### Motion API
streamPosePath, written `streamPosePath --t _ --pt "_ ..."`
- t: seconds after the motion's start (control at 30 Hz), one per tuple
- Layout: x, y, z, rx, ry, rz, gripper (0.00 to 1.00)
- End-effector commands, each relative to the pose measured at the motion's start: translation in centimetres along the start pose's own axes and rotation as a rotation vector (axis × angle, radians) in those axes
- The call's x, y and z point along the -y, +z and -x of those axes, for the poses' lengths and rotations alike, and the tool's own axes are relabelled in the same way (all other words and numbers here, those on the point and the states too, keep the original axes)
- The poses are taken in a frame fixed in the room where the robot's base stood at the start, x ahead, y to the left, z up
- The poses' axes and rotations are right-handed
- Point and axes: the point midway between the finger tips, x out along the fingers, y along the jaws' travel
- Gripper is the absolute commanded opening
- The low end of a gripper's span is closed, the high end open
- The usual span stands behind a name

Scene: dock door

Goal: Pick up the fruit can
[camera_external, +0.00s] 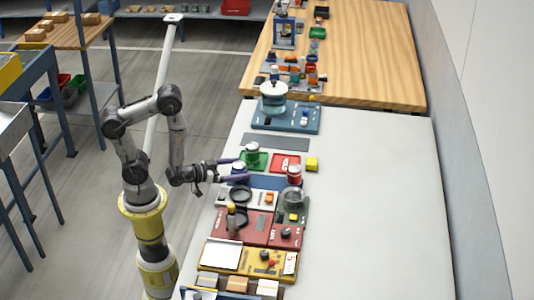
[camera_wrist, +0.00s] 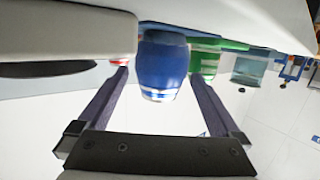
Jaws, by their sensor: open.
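Labels are too small to read, so I cannot tell which can is the fruit can. A blue can (camera_external: 238,168) stands at the left edge of the long table. In the wrist view the same blue can (camera_wrist: 163,65) appears between my fingers, with gaps on both sides. My gripper (camera_external: 243,169) is open and level, reaching in from the left at the can. A can on a green pad (camera_external: 252,152) is just behind it. A red-labelled can (camera_external: 294,173) stands to the right near a red pad (camera_external: 284,161).
A grey board with a round dark ring (camera_external: 240,194) lies just in front of the blue can. Several coloured boards fill the near table. The table's right side (camera_external: 380,210) is clear.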

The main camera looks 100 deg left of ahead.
Motion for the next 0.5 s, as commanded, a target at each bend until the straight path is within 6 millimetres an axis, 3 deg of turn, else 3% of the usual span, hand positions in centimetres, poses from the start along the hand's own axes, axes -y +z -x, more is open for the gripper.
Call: streamPosePath --t 0.37,0.5 --pt "-0.02 -0.02 -0.97 0.0 0.001 -0.001 1.0" --pt "-0.02 -0.03 -0.96 0.0 0.001 -0.001 0.78"
